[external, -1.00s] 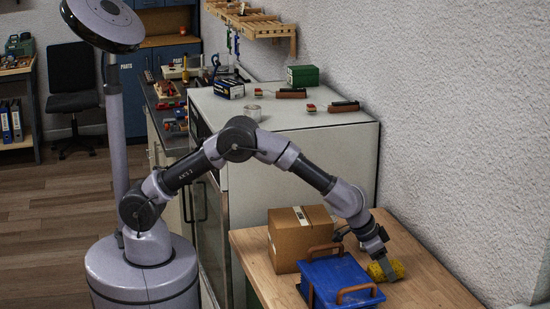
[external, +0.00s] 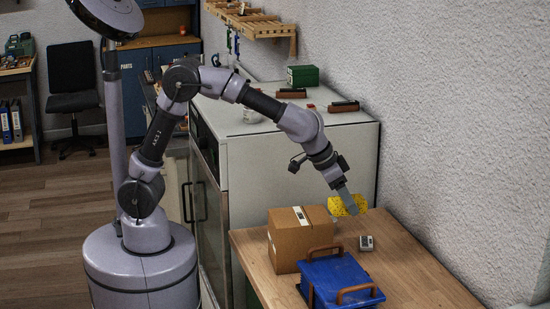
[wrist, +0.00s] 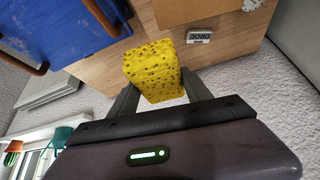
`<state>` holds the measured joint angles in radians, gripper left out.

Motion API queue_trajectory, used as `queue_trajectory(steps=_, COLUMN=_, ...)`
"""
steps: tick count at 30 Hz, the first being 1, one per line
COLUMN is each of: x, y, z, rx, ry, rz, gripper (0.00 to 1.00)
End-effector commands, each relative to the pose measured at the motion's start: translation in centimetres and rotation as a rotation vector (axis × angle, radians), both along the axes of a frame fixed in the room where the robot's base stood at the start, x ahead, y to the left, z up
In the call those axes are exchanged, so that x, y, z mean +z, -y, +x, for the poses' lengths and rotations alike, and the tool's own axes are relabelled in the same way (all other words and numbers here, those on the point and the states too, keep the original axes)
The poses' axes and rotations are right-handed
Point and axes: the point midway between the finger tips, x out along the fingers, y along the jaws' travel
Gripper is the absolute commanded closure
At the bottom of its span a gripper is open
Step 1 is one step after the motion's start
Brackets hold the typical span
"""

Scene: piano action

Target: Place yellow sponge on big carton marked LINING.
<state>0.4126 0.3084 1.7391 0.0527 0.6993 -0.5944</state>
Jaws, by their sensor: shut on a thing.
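My gripper (external: 350,204) is shut on the yellow sponge (external: 345,206) and holds it in the air, clear of the wooden tabletop, to the right of and above the brown carton (external: 288,246). In the wrist view the spotted sponge (wrist: 153,70) sits between both fingers. The carton, closed and with a pale strip of tape on top, stands upright on the tabletop. Part of it shows at the top of the wrist view (wrist: 190,12). I cannot read the word LINING on it in either view.
A blue box with brown handles (external: 340,278) stands on the wooden tabletop (external: 410,262), in front of the carton. A small grey-white labelled item (external: 366,243) lies right of the carton. The tabletop's right part is clear. A textured wall (external: 470,150) runs along the right.

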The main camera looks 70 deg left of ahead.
Motion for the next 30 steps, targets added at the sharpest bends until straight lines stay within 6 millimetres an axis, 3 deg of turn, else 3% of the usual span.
queue_trajectory(steps=1, x=1.4, y=-1.5, z=-2.4, rx=0.009, ry=0.005, rz=-0.001, gripper=0.8)
queue_trajectory(steps=4, x=3.0, y=-4.9, z=-8.1, rx=0.028, ry=0.005, rz=0.0, gripper=0.8)
queue_trajectory(steps=9, x=2.9, y=-9.6, z=-17.1, rx=0.056, ry=0.004, rz=0.004, gripper=0.8)
queue_trajectory(steps=14, x=1.8, y=-11.7, z=-21.6, rx=0.068, ry=0.005, rz=0.006, gripper=0.8)
queue_trajectory(steps=15, x=1.6, y=-11.9, z=-22.0, rx=0.07, ry=0.005, rz=0.006, gripper=0.86)
queue_trajectory(steps=17, x=1.2, y=-12.0, z=-21.9, rx=0.072, ry=0.003, rz=0.008, gripper=0.86)
queue_trajectory(steps=19, x=0.7, y=-11.8, z=-20.5, rx=0.074, ry=-0.001, rz=0.01, gripper=0.87)
queue_trajectory(steps=27, x=-0.2, y=-9.8, z=-11.3, rx=0.072, ry=0.0, rz=0.01, gripper=0.87)
queue_trajectory(steps=30, x=-0.3, y=-9.3, z=-9.0, rx=0.071, ry=0.0, rz=0.01, gripper=0.87)
